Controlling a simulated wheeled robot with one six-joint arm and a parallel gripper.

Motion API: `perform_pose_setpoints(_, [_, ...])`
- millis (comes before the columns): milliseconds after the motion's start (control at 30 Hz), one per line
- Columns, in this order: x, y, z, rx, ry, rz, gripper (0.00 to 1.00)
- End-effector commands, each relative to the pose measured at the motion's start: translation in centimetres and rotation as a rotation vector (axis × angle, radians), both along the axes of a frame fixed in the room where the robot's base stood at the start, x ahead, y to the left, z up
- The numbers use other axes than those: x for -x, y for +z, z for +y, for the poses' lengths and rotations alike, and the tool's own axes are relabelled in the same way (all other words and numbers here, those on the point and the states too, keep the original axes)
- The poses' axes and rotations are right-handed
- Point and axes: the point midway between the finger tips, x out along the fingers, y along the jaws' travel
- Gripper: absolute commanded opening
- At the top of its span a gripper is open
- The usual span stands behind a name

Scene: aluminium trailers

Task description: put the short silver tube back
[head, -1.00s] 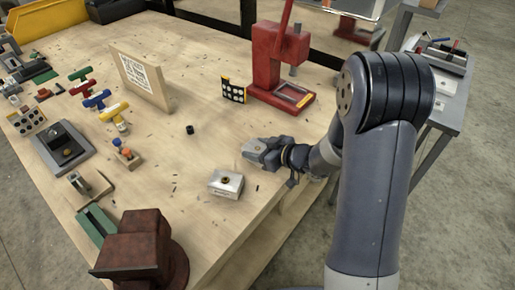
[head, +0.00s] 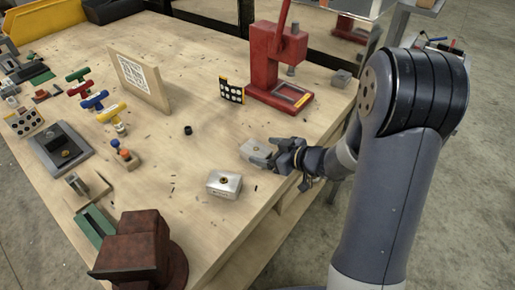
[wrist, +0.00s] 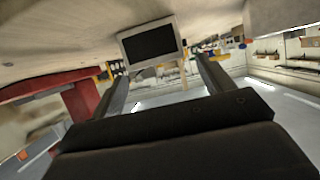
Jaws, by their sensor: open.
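The short silver tube (head: 254,149) lies on the wooden table near its right edge. In the wrist view the tube (wrist: 177,40) appears as a silver rectangular frame around a dark opening, just beyond the fingertips. My gripper (head: 278,151) is right of the tube at table height. In the wrist view my gripper (wrist: 161,70) has its fingers apart with nothing held between them. The head view does not show clearly whether a fingertip touches the tube.
A red press (head: 274,62) stands behind. A small black ring (head: 188,130) lies to the left, with bare wood around it. A brown vise (head: 140,248) is at the front.

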Motion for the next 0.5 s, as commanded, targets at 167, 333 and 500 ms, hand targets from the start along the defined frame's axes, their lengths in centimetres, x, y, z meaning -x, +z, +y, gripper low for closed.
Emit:
perform_pose_setpoints(167, [2.2, 1.6, -2.9, 0.0, -0.005, -0.002, 0.76])
perform_pose_setpoints(333, [3.5, 2.5, -4.6, -0.001, -0.003, -0.001, 0.76])
perform_pose_setpoints(500, [4.2, 2.8, -5.3, 0.0, 0.0, 0.0, 0.76])
